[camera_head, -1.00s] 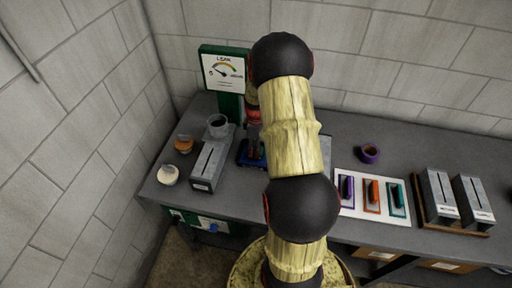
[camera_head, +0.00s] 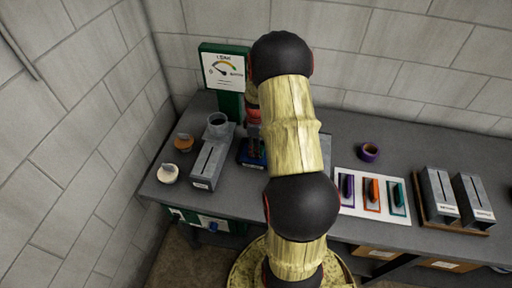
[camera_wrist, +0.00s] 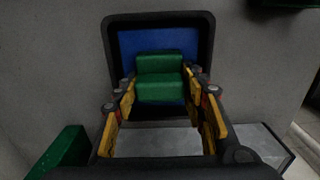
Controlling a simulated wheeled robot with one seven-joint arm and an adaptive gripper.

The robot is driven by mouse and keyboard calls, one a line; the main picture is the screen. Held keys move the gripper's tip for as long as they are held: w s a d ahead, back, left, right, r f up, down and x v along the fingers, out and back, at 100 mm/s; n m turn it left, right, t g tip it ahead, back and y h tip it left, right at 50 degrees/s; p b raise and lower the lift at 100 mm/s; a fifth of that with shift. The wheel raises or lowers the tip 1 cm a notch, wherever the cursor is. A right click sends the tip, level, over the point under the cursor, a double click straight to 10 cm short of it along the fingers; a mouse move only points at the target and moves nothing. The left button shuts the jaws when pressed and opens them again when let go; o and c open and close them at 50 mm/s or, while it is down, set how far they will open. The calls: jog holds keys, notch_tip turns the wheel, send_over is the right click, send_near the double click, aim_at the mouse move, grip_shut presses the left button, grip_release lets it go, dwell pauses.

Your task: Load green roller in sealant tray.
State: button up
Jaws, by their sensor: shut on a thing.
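My gripper (camera_wrist: 160,108) has yellow fingers closed on the sides of a stepped green piece, which I take as the green roller (camera_wrist: 160,88). The roller shows against the blue floor of the black-rimmed sealant tray (camera_wrist: 208,40) in the wrist view; I cannot tell whether it touches the floor. In the head view the tray (camera_head: 246,158) is on the bench below the green gauge stand, partly hidden by my arm. My gripper is mostly hidden behind the arm there.
The dial gauge (camera_head: 223,70) stands behind the tray. A grey slotted box (camera_head: 208,165), a grey cup (camera_head: 218,124), an orange pot (camera_head: 184,142) and a cream pot (camera_head: 168,173) are to its left. Right are a purple ring (camera_head: 369,152), a white tool board (camera_head: 352,210) and two slotted boxes (camera_head: 440,195).

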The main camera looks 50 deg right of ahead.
jog(key=shift+f, duration=0.45)
dwell(1.1)
jog(key=shift+r+p, duration=2)
jog(key=shift+r, duration=1.55)
jog(key=shift+r, duration=0.1)
